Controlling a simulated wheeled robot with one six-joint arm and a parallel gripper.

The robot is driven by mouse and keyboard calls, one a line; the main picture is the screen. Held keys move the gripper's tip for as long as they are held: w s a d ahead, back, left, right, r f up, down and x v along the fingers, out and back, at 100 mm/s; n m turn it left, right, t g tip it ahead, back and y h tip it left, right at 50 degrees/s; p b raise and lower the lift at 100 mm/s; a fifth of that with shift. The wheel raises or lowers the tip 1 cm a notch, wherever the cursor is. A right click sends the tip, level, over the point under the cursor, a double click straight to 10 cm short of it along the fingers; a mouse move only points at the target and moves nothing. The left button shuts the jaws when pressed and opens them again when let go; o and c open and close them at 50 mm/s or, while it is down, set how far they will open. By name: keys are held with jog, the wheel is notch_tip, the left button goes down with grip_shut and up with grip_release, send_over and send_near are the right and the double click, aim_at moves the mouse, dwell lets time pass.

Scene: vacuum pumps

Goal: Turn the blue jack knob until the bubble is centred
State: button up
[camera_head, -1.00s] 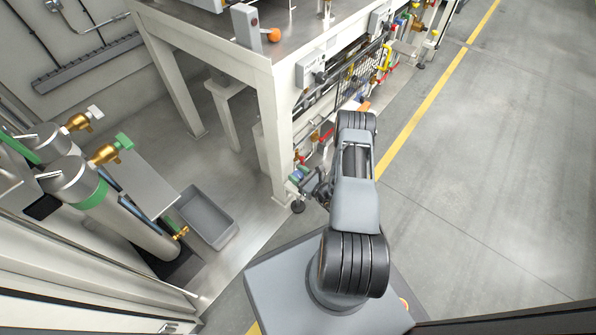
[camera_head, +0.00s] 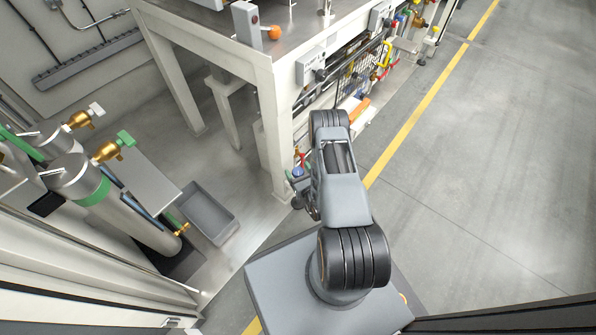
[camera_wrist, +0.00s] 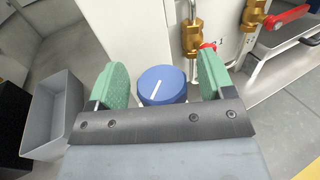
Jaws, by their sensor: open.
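The blue jack knob (camera_wrist: 162,86) is a round cap with a white line mark, seen in the wrist view between the fingers of my gripper (camera_wrist: 163,86). The two green finger pads stand open on its left and right, with a gap on each side. In the head view the knob (camera_head: 298,172) shows small near the foot of the white table leg, beside my arm; most of my gripper is hidden there by the arm. I cannot make out the bubble in either view.
Brass valves (camera_wrist: 192,38) and a red-handled valve (camera_wrist: 287,17) sit just beyond the knob. A white frame leg (camera_head: 273,140) stands close by. A grey bin (camera_head: 207,213) lies on the floor to the left. Open floor (camera_head: 500,180) spreads to the right.

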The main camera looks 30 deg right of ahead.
jog(key=shift+s, duration=0.25)
